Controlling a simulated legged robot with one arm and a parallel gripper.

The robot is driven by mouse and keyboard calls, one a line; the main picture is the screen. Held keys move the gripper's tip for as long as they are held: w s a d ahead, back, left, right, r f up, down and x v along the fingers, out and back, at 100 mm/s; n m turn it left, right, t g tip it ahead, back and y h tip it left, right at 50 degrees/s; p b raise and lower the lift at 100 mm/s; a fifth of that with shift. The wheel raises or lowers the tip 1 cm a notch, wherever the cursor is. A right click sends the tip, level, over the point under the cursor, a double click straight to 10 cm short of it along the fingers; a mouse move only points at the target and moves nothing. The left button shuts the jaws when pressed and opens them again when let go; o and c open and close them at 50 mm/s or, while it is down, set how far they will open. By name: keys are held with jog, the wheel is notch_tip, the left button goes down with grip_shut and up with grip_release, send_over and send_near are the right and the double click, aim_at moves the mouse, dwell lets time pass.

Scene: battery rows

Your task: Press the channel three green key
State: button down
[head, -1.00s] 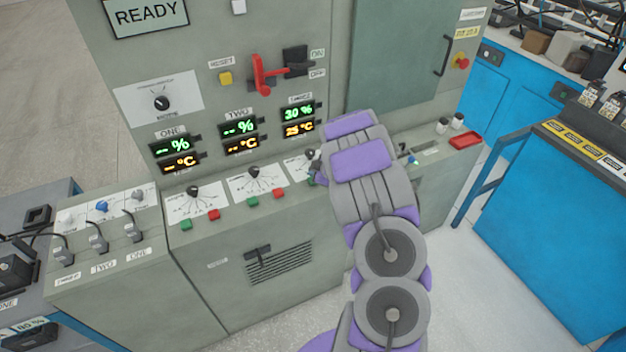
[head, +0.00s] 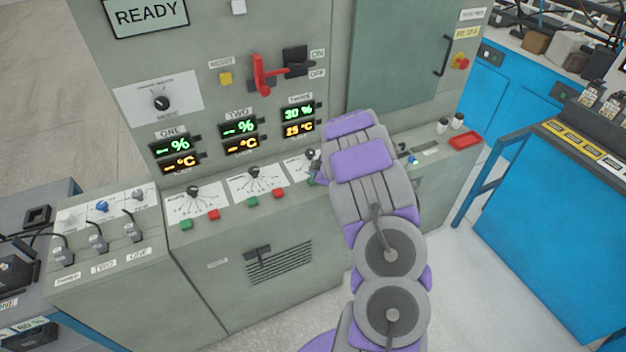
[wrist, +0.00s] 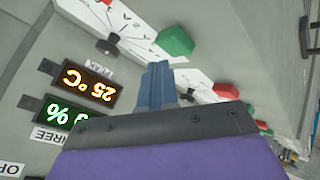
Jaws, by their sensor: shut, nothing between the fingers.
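In the wrist view, the panel is upside down. A large green key (wrist: 175,40) stands out from it, near the dial beside the THREE display; it appears to be the channel three key. My gripper (wrist: 158,68) is shut and empty, its blue fingers together. Their tips lie just below and left of the green key in the picture; a small gap shows, though the depth is hard to judge. The THREE display (head: 299,121) shows 30 % and 25 °C.
A red key (wrist: 226,90) lies right of the fingers in the wrist view, with more keys beyond. The channel three dial (wrist: 108,45) is on the left. In the head view, channel two's green key (head: 253,202) and red key (head: 278,193) are left of my arm.

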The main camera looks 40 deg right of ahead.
jog(key=shift+a+f, duration=0.1)
jog(key=shift+f, duration=0.7)
dwell(0.9)
jog(key=shift+r, duration=0.1)
jog(key=shift+r+p, duration=0.75)
jog(key=shift+p, duration=0.15)
notch_tip(320, 180, up, 5)
jog(key=p, duration=0.5)
dwell(0.8)
